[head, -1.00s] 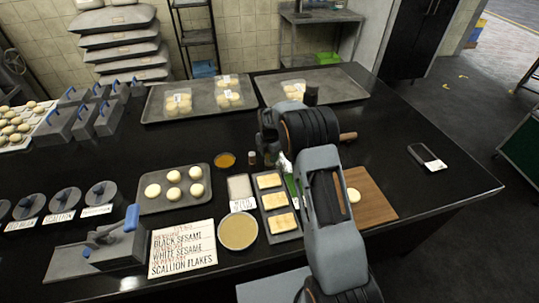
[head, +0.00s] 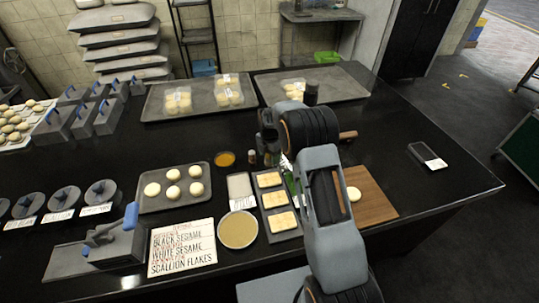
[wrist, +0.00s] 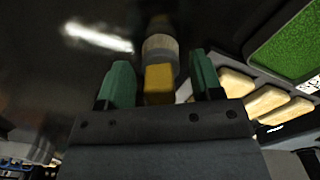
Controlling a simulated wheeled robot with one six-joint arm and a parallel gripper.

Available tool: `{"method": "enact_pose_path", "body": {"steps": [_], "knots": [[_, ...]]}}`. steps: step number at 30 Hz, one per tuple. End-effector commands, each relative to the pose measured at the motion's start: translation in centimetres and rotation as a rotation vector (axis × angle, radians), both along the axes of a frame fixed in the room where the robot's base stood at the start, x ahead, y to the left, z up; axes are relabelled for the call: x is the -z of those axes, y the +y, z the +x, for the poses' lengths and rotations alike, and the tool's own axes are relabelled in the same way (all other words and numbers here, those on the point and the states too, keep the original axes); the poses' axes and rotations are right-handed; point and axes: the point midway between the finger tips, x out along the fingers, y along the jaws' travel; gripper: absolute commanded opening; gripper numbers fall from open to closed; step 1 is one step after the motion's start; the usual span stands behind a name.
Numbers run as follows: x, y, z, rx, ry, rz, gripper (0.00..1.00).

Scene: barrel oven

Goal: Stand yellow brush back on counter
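In the wrist view, the yellow brush (wrist: 158,84) shows as a yellow block nearest me with a pale, round part beyond it. My gripper (wrist: 162,82) has its two green fingers on either side of the yellow part. Dark gaps show between the brush and both fingers, so the gripper looks open around it, not touching. I cannot tell whether the brush stands upright or is tilted. In the head view my arm hides the fingertips and the brush. The black counter (head: 110,165) lies beneath.
A tray of rectangular pastries (head: 275,222) and a green-filled tray (wrist: 290,40) lie close to my gripper. A wooden board (head: 375,205) lies right. The right counter has free room.

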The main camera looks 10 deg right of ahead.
Motion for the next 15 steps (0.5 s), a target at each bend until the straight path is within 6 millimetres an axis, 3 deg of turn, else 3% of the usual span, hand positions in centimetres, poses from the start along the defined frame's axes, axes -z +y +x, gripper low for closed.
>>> {"method": "enact_pose_path", "body": {"steps": [3,10,15], "knots": [[0.0,0.0,0.0,0.0,0.0,0.0,0.7],[-0.1,0.0,0.0,0.0,0.0,0.0,0.7],[-1.6,0.0,0.1,0.0,-0.004,0.0,0.7]]}}
